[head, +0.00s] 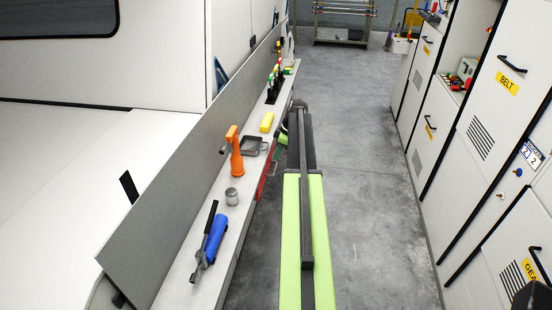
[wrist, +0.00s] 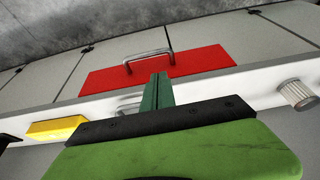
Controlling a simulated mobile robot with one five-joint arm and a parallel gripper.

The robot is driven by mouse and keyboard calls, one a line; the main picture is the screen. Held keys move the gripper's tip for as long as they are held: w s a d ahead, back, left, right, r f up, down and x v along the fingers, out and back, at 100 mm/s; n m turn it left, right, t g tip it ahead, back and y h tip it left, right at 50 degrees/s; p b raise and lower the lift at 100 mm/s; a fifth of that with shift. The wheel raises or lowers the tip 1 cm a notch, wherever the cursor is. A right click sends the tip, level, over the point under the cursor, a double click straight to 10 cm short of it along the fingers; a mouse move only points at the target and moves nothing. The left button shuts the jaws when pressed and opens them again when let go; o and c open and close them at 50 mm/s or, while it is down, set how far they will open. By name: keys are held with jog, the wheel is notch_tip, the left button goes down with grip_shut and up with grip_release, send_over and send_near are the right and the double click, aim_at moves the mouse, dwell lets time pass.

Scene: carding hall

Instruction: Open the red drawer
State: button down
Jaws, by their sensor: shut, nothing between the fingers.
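The red drawer (wrist: 200,62) is in the upper middle of the wrist view, with a metal bar handle (wrist: 150,58) on its front. Its front looks flush with the grey panels beside it. In the head view a strip of the red drawer (head: 263,184) shows under the shelf edge, partly hidden by my arm. My gripper (wrist: 160,76) is shut and empty. Its dark green fingers point toward the drawer front, just below the handle in the wrist view. They look apart from the handle, but the exact gap cannot be told.
White cabinets (head: 460,150) line the right. The floor (head: 365,170) between is clear.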

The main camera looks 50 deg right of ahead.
jog(key=b+x, duration=0.6)
jog(key=x, duration=0.2)
jog(key=shift+f+b, duration=0.2)
jog(key=shift+b, duration=0.15)
jog(key=shift+s+d, duration=0.1)
